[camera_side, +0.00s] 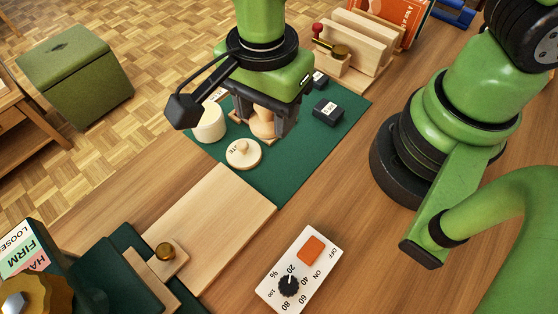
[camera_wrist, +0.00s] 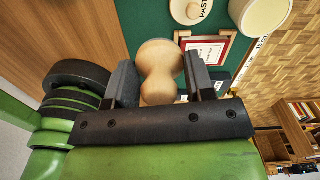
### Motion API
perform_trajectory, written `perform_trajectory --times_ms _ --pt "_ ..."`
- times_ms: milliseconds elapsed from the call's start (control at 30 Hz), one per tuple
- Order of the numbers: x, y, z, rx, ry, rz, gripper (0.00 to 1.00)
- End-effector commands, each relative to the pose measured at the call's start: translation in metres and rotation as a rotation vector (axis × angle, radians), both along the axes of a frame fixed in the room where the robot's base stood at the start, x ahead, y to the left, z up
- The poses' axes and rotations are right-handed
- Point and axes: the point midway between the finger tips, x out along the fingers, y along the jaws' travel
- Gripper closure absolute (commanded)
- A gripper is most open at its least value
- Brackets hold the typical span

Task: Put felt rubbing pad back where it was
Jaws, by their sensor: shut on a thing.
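My gripper (camera_side: 265,128) points down over the green mat (camera_side: 285,172) and is shut on a pale wooden, waisted knob-shaped piece, which I take to be the felt rubbing pad (camera_side: 262,117). In the wrist view the pad (camera_wrist: 160,72) sits between the two dark fingers of my gripper (camera_wrist: 160,68). No felt face shows, so its underside is hidden. I cannot tell whether the pad touches the mat. A red-bordered card in a wooden frame (camera_wrist: 207,47) lies just beyond the fingers in the wrist view.
A cream pot (camera_side: 208,124) and a round wooden lid (camera_side: 244,154) stand close to my gripper. A black labelled block (camera_side: 327,111) is to its right. A bare wooden board (camera_side: 212,228) and a control box (camera_side: 299,270) lie nearer the camera. A wooden rack (camera_side: 360,48) stands behind.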

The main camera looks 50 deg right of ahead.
Motion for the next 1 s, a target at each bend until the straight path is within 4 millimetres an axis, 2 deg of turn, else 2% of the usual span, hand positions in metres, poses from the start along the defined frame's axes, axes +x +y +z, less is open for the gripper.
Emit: perform_trajectory --times_ms 33,100,233,500,1000 --pt "-0.013 0.005 0.001 -0.001 0.002 0.080 0.70" --pt "-0.025 0.008 0.001 0.000 0.001 0.167 0.70" --pt "-0.036 0.010 -0.008 -0.003 0.006 0.244 0.70" --pt "-0.036 0.009 -0.053 -0.003 0.007 0.246 0.70" --pt "-0.035 0.010 -0.098 -0.002 0.005 0.245 0.70"
